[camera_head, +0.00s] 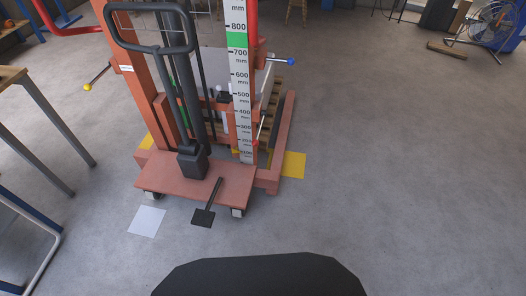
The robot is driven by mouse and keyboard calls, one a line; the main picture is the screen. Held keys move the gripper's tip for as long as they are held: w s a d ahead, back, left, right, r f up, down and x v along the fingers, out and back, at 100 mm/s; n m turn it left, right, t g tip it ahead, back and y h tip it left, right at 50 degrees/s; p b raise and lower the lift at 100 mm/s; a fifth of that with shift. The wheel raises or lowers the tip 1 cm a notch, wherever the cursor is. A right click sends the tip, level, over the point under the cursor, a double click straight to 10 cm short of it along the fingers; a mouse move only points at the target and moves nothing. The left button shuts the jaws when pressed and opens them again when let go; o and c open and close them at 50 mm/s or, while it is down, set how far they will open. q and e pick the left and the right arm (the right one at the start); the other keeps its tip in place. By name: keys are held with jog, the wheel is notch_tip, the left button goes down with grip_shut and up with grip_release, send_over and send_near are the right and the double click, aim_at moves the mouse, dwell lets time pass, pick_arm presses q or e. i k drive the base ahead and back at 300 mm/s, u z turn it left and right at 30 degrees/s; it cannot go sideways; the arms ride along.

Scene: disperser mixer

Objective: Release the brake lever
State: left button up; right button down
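A red-orange lift stacker (190,183) stands on the floor left of centre in the head view. A black pedal lever (206,207) sticks out low at its front, with a flat square plate at its end near the floor. One rod with a yellow ball end (88,87) juts out to the left, and another with a blue ball end (290,61) juts out to the right. None is labelled, so I cannot tell for certain which is the brake lever. Neither of my grippers is in view.
The stacker has a black loop handle (150,49) and a height scale (240,75). A white floor square (147,221) and a yellow one (294,165) lie by it. A table (45,95) stands at left, a fan (490,22) at far right.

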aim_at(255, 142)
jog(key=z, duration=0.25)
jog(key=i, duration=1.2)
jog(key=u, duration=0.8)
